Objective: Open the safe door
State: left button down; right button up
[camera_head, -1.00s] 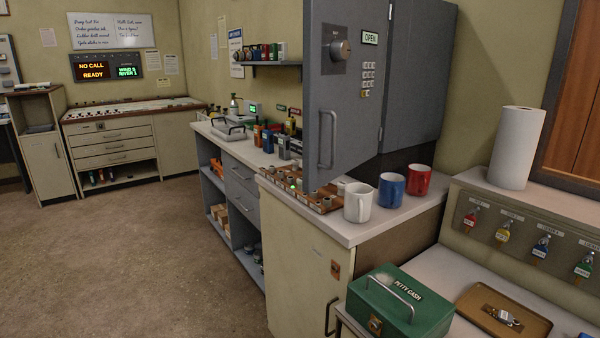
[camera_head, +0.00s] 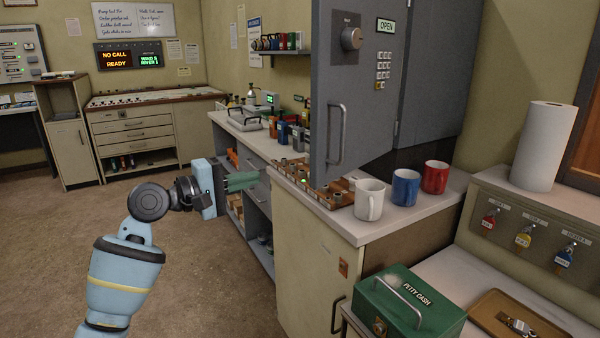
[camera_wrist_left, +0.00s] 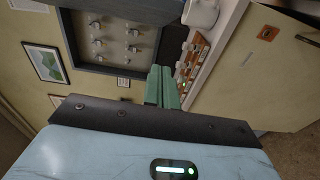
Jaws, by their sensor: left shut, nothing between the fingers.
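The safe door (camera_head: 345,85) is a grey panel with a round dial (camera_head: 351,38), a keypad, an OPEN label and a vertical bar handle (camera_head: 336,134). It joins the grey safe (camera_head: 430,75) above the counter; I cannot tell its exact angle. My left gripper (camera_head: 241,181) has green fingers and is shut and empty. It is left of and lower than the handle, apart from it. In the left wrist view, the fingers (camera_wrist_left: 163,86) point towards a dark-framed recess with several knob-like items (camera_wrist_left: 118,40); I cannot tell if this is the safe's inside. My right gripper is out of view.
A brown tray of small items (camera_head: 325,193) and white, blue and red mugs (camera_head: 369,200) stand on the counter below the door. A green cash box (camera_head: 410,305) sits in front at right. The floor (camera_head: 210,270) around my left arm is clear.

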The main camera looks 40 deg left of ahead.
pick_arm(q)
jog(key=r, duration=0.1)
jog(key=p, duration=0.1)
send_near(330, 177)
jog(key=w+a+r, duration=0.2)
jog(key=w+a, duration=0.3)
jog(key=a, duration=0.1)
jog(key=shift+d+p, duration=0.35)
jog(key=shift+d, duration=1.95)
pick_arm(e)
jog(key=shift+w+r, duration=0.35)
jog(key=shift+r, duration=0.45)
pick_arm(q)
jog(key=shift+s, duration=0.1)
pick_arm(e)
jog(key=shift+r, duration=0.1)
